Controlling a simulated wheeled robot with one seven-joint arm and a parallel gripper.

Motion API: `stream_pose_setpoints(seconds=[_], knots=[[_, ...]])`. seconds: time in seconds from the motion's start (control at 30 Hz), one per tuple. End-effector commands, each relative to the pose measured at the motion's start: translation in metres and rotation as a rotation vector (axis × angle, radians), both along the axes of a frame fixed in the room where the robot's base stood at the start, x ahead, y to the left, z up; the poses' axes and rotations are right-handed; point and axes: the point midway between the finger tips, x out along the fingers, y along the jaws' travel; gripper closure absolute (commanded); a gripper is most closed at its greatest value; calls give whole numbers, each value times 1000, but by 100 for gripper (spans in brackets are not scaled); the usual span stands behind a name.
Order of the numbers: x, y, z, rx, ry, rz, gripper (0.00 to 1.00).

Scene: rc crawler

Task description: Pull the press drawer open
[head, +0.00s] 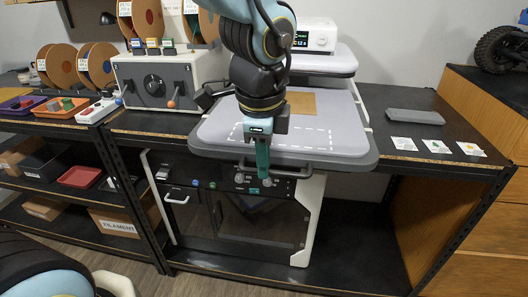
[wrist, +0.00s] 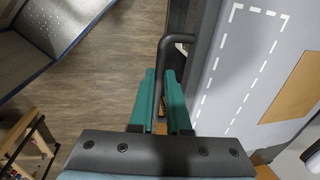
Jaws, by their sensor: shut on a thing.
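The press drawer (head: 215,130) is a light grey slab with a white dashed outline and a tan sheet (head: 301,103) on top. It extends forward past the table's front edge. Its dark bar handle (head: 300,173) runs along the front. My gripper (head: 263,165) points down at the handle, with teal fingers. In the wrist view, the handle (wrist: 177,39) runs in between my gripper's fingers (wrist: 160,76), and they are shut on it. The fingers hide part of the handle. The drawer (wrist: 212,90) also shows there on the right.
The white press (head: 318,38) stands behind the drawer. A grey box with a dial (head: 168,82) and filament spools (head: 60,65) are at left. Small cards (head: 436,146) and a grey block (head: 415,116) lie on the right tabletop. A glass-fronted cabinet (head: 235,222) is below the drawer.

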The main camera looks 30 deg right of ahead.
Motion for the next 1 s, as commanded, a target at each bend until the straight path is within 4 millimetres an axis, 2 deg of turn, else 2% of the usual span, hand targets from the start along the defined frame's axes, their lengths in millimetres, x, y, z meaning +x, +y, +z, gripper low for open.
stream_pose_setpoints(seconds=[0.37,0.4,0.67,1.0], knots=[[-1,2,0,1,0,0,100],[-1,2,0,1,0,0,84],[-1,1,0,0,0,0,55],[-1,2,6,-2,-2,0,55]])
